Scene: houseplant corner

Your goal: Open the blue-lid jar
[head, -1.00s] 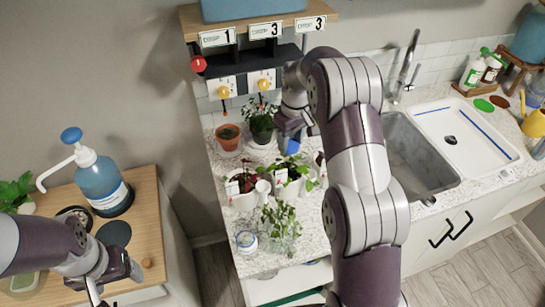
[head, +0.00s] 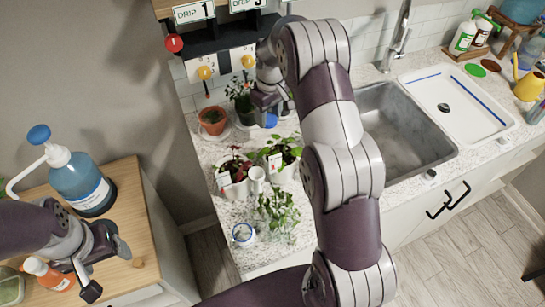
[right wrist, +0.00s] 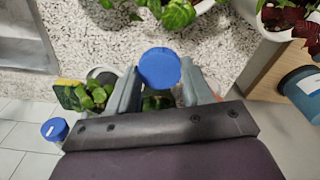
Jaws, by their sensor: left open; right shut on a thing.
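The jar's blue lid (right wrist: 160,67) is between my right gripper's fingertips (right wrist: 160,75) in the right wrist view. Part of the jar (right wrist: 158,102) shows below the lid, with something green in it; the fingers hide much of the rest. In the head view, the blue lid (head: 270,120) shows at my right gripper (head: 268,102), over the counter beside the potted plants. The right gripper is shut on the jar; whether the fingers press on lid or body is unclear. My left gripper (head: 105,268) is open and empty over the wooden table at the left.
Potted plants (head: 282,152) crowd the counter around the right gripper. A small blue-and-white round container (head: 243,234) stands at the front. The sink (head: 405,135) is to the right. A pump bottle (head: 80,185) and an orange bottle (head: 48,273) stand near my left gripper.

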